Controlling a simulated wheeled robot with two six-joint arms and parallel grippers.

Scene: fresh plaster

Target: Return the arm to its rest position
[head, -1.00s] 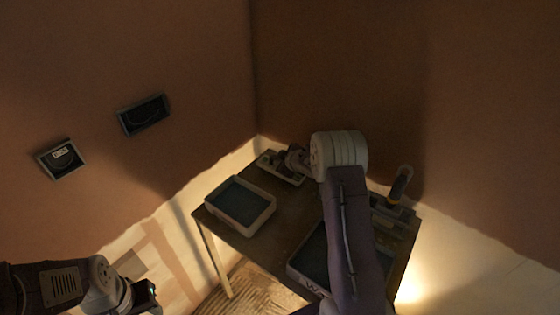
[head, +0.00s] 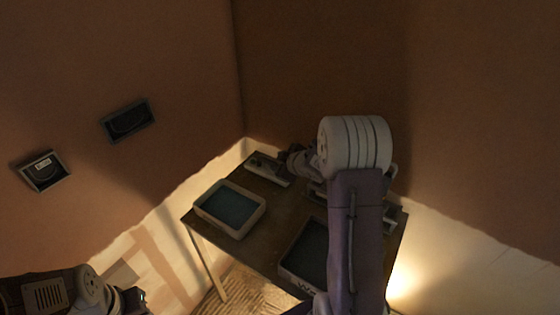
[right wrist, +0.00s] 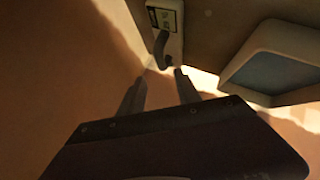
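My right arm (head: 355,230) rises from the bottom of the head view over the table, and its thick white joint hides most of the right gripper. In the right wrist view the right gripper (right wrist: 160,82) has its two dark fingers apart with nothing between them. Beyond the fingertips lies a pale flat tool (right wrist: 168,15) with a dark curved handle; I cannot judge the exact gap. My left gripper (head: 139,299) is at the lower left corner of the head view, small and dark, and its fingers cannot be made out.
The table (head: 265,240) stands in the wall corner. It holds a blue-grey tray (head: 258,209), a second tray (head: 289,267) partly behind my arm, and the pale tool (head: 265,166) at the back. Two dark wall boxes (head: 128,121) (head: 42,171) are on the left wall.

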